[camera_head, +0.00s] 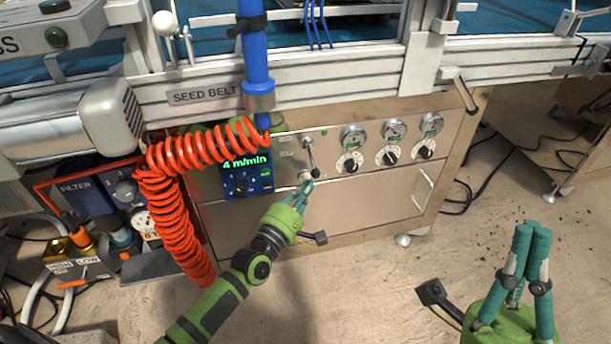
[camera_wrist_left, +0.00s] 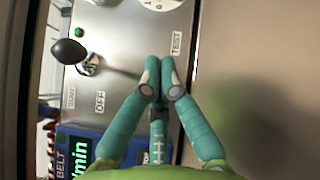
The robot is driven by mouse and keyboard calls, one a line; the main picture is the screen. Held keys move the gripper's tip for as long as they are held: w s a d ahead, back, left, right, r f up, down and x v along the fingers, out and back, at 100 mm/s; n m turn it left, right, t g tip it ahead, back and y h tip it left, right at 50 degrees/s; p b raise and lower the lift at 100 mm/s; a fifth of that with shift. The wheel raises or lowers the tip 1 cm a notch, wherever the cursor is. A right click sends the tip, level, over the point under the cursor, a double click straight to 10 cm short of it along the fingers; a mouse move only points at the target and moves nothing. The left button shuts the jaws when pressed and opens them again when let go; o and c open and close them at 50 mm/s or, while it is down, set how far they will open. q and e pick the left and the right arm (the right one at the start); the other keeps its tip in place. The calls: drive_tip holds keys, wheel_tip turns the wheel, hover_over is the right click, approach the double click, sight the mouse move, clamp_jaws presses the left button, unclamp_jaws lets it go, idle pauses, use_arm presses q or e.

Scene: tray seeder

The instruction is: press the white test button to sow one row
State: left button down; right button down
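The white test button is not clearly visible; my left fingertips cover the panel beside its TEST label (camera_wrist_left: 176,43). My left gripper (camera_head: 308,186) is shut and empty, its teal fingers pointing at the steel control panel (camera_head: 283,143) just below the black-knobbed lever (camera_head: 311,155). In the left wrist view its fingertips (camera_wrist_left: 159,75) meet right beside the TEST label. I cannot tell whether they touch the button. My right gripper (camera_head: 532,235) is shut and empty, fingers pointing up, over the floor at the right, well away from the panel.
Left of the fingers are the blue 4 m/min display (camera_head: 245,174) and a coiled red hose (camera_head: 174,225). Right of the lever are gauges with black knobs (camera_head: 389,156). A cabinet handle (camera_head: 423,191) sticks out at the right. The floor before the cabinet is mostly clear.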

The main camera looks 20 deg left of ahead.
use_arm(q)
drive_tip(key=shift+s+d, duration=0.15)
drive_tip(key=shift+s, duration=0.15)
drive_tip(key=s+d+p, duration=0.1)
drive_tip(key=s, duration=0.1)
drive_tip(key=s+d+p, duration=0.1)
drive_tip(key=s, duration=0.1)
drive_tip(key=shift+d, duration=0.4)
idle(0.6)
